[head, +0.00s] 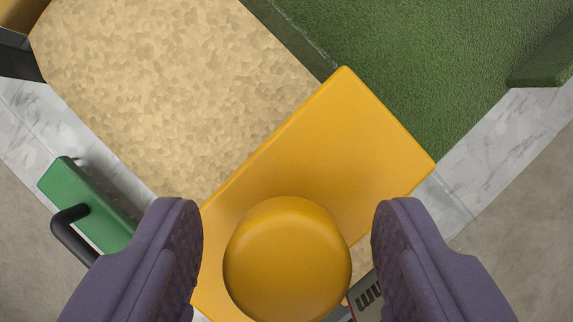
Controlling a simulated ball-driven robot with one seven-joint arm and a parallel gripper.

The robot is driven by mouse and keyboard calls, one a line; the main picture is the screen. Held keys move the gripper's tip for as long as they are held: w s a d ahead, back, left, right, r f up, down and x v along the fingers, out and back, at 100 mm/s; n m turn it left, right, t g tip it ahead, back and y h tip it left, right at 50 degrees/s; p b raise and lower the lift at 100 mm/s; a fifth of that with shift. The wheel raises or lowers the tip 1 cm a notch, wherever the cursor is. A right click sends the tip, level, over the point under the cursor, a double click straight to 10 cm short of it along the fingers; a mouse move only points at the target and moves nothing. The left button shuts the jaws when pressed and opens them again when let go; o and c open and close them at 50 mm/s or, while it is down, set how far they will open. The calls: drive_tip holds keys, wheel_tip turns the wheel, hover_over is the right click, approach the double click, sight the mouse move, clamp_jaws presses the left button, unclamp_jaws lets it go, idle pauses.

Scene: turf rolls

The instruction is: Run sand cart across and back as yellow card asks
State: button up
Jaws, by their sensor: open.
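An orange-yellow block with a round knob, which I take for the sand cart (345,135), lies slantwise across the lower middle of the head view, at the end of a sand-coloured speckled bed (170,90). Its knob (287,262) shows low in the middle. My gripper (288,215) is open, with one purple padded finger on each side of the knob. Gaps show between the knob and both fingers, and nothing is held. I cannot judge the fingers' height over the block. I see no card that I can make out as the yellow card.
Green turf (440,60) lies at the upper right, with a raised green piece (545,55) at the edge. A green block (85,205) with a black handle stands at the left. A partly hidden lettered piece (368,292) shows beside the right finger. Pale marble edging (490,155) borders the turf.

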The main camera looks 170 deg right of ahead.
drive_tip(key=shift+w+f, duration=0.15)
drive_tip(key=shift+f, duration=0.3)
clamp_jaws()
